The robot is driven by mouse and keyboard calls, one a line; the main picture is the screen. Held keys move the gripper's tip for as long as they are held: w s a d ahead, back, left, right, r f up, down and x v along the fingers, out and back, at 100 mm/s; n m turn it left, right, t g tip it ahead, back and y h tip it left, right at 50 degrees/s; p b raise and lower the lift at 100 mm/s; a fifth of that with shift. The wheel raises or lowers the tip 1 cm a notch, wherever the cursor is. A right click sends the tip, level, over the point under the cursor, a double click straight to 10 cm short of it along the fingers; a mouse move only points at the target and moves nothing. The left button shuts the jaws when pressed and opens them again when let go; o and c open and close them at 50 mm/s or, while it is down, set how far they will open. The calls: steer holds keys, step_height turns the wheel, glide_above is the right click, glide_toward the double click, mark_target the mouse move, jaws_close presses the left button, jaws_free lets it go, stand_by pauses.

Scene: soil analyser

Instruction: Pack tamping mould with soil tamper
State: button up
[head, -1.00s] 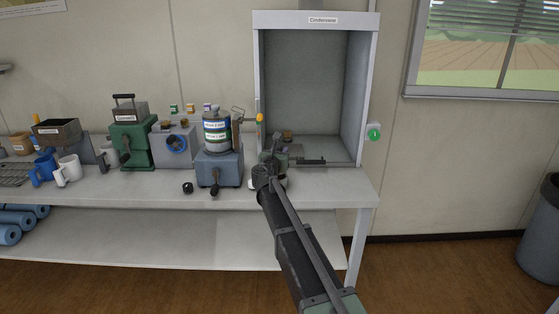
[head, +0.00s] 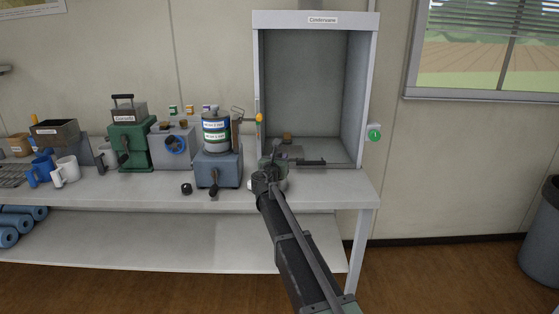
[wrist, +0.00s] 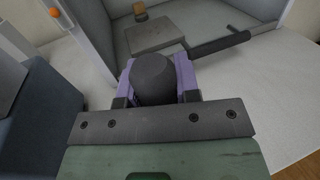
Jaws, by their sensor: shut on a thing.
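My gripper (wrist: 154,101) is shut on a dark grey, round-topped piece (wrist: 153,76), which looks like the soil tamper. In the head view my gripper (head: 272,170) is at the front of the open cabinet, and my arm hides most of the held thing and the block.
A dark bar handle (wrist: 220,43) juts right, close beyond the purple block. A flat grey plate (wrist: 153,35) and a small brown block (head: 287,137) lie in the cabinet (head: 368,90). A blue-grey machine (head: 219,170) stands close left. The bench is clear on the right.

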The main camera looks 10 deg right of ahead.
steer(key=shift+f, duration=0.35)
step_height(320, 180, up, 3)
steer(key=p, duration=0.3)
steer(key=shift+r, duration=0.2)
steer(key=shift+f, duration=0.15)
steer(key=shift+f+b, duration=0.75)
steer(key=shift+b, duration=0.15)
steer(key=shift+f, duration=0.1)
steer(key=shift+f+b, duration=0.75)
steer(key=shift+b, duration=0.15)
steer(key=shift+r+p, duration=1.65)
